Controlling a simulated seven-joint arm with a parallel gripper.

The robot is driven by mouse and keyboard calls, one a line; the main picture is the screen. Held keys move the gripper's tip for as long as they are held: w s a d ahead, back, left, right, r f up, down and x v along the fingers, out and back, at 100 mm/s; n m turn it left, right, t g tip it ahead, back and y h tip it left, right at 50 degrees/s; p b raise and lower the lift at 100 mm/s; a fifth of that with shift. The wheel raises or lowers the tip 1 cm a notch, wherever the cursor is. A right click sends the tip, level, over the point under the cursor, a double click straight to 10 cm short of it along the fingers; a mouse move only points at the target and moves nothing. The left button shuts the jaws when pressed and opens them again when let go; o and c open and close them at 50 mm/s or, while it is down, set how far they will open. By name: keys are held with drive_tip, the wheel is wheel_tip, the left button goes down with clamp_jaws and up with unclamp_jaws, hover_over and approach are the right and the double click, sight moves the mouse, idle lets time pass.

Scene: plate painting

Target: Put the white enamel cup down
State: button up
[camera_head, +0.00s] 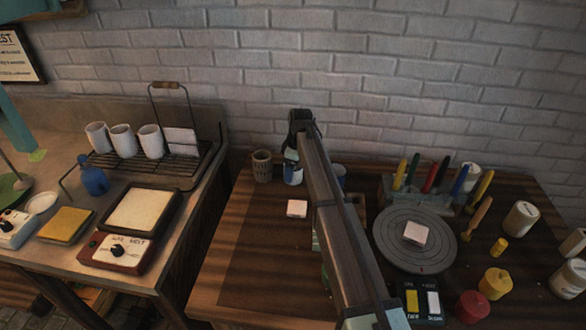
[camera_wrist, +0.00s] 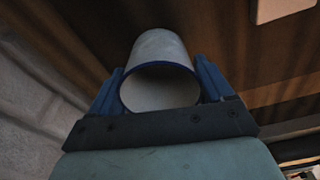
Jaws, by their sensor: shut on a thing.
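The white enamel cup with a blue rim (camera_wrist: 160,47) is between the two blue fingers of my gripper (camera_wrist: 160,80) in the wrist view. Its open mouth faces the wrist camera. My gripper (camera_head: 291,158) is shut on it. In the head view, the cup (camera_head: 293,176) shows under the gripper near the back of the wooden table (camera_head: 245,235). My arm and gripper hide part of it. I cannot tell whether its base touches the table.
A brown ribbed cup (camera_head: 262,166) stands just left. A pale square tile (camera_head: 297,208) lies in front. A grey turntable (camera_head: 390,246) with another tile is at right, near a tool holder (camera_head: 425,195). A bluish vessel (camera_head: 340,172) is partly behind my arm. Bare wood lies front left.

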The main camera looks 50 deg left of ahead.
drive_tip(key=shift+f, duration=0.1)
drive_tip(key=o, duration=1.1)
wheel_tip(320, 180, up, 12)
drive_tip(key=d, duration=0.1)
drive_tip(key=shift+w, duration=0.4)
drive_tip(key=shift+d, duration=0.1)
